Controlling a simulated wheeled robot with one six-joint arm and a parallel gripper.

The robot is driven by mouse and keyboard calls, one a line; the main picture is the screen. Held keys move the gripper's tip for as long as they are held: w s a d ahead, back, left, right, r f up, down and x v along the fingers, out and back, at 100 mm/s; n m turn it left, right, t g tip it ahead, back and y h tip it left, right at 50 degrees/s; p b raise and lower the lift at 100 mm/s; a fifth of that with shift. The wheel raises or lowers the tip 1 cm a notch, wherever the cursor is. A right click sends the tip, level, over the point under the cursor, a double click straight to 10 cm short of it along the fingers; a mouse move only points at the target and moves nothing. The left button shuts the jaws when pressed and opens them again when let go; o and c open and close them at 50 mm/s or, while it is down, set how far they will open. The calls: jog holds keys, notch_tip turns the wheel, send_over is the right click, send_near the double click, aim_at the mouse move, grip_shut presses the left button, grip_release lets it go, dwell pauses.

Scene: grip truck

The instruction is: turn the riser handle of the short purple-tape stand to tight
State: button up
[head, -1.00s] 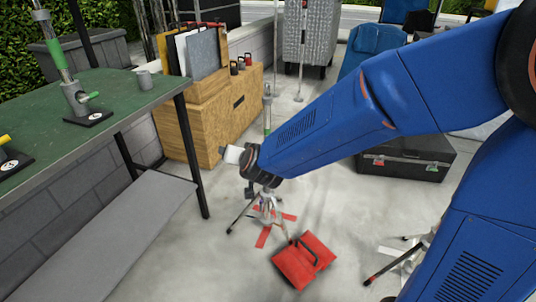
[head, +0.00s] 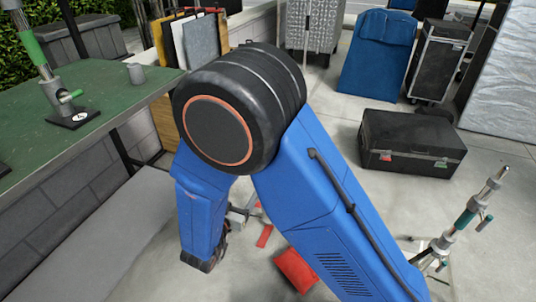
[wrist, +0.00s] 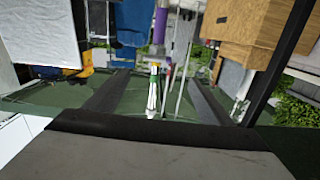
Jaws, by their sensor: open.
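A stand column with purple tape (wrist: 181,38) shows in the wrist view, upright at the top, just right of centre. I cannot make out which handle on it is the riser handle, or how it is set. In the head view no purple tape shows; my bent arm covers the middle. My gripper (wrist: 155,98) is open in the wrist view, its dark fingers wide apart. A small green and white upright thing (wrist: 153,90) shows between them, and the purple tape is beyond and above the fingertips. Nothing is held. In the head view the fingers are hidden.
A green-topped table (head: 100,95) is at left. A red bag (head: 296,270) lies on the floor behind my arm. A green-banded stand (head: 465,220) is at right.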

jog(key=x, duration=1.6)
jog(key=shift+w+d+r, duration=0.2)
jog(key=shift+w+d, duration=0.1)
jog(key=shift+d, duration=0.1)
jog(key=c, duration=1)
